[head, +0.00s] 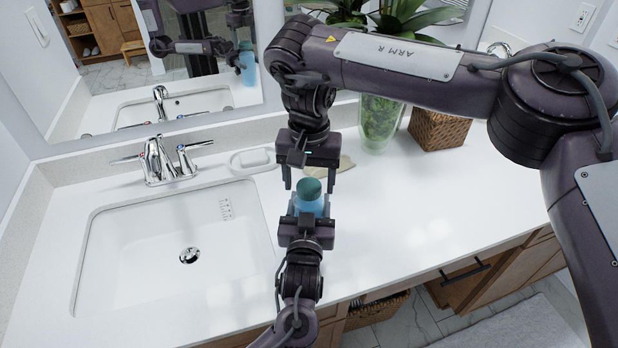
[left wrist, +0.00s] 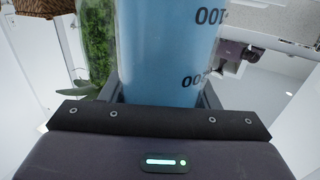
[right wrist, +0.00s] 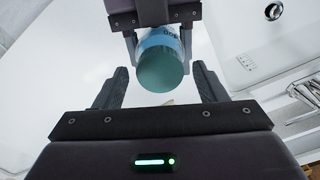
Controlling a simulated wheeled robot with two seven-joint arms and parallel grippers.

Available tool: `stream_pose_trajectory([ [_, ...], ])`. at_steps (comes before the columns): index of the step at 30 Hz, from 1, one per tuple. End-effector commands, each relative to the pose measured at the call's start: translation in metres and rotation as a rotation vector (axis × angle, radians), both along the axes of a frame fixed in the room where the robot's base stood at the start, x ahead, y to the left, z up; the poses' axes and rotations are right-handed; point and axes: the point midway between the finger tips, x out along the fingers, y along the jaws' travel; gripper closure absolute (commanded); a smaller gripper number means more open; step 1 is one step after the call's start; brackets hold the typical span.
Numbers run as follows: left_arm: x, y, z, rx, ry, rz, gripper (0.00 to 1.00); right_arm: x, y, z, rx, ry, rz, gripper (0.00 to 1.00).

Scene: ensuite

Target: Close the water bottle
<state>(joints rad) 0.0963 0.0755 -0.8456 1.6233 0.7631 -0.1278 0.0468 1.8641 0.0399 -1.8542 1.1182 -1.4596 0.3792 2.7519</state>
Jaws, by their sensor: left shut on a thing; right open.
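The water bottle (head: 309,205) is light blue with a green cap (head: 311,188) on its top. It stands upright, or nearly so, over the counter to the right of the sink. My left gripper (head: 307,218) is shut on the bottle's body from the near side. The left wrist view shows the blue body (left wrist: 168,50) with dark markings between the fingers. My right gripper (head: 309,182) is above and behind the cap, pointing down, open. In the right wrist view the cap (right wrist: 161,70) lies between the open fingers, apart from both. Whether the cap is fully seated cannot be seen.
A white sink (head: 150,250) with a chrome faucet (head: 160,160) is at the left. A glass vase (head: 379,122) and a wicker pot (head: 437,128) stand at the back. The counter (head: 430,210) at right is clear.

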Motion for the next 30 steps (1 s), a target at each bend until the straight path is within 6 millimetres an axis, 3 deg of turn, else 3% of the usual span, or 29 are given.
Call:
stream_pose_trajectory([
  [13, 0.0, 0.0, 0.0, -0.001, 0.001, 0.0, 1.0, 0.0, 0.0, 0.042, -0.001, -0.001, 0.001, 0.35],
  [25, 0.0, 0.0, 0.0, -0.001, 0.001, 0.0, 1.0, 0.0, 0.0, 0.045, -0.001, 0.001, 0.014, 0.38],
  [30, 0.0, 0.0, 0.0, -0.001, 0.0, 0.0, 1.0, 0.0, 0.0, 0.046, -0.001, 0.001, 0.168, 0.38],
])
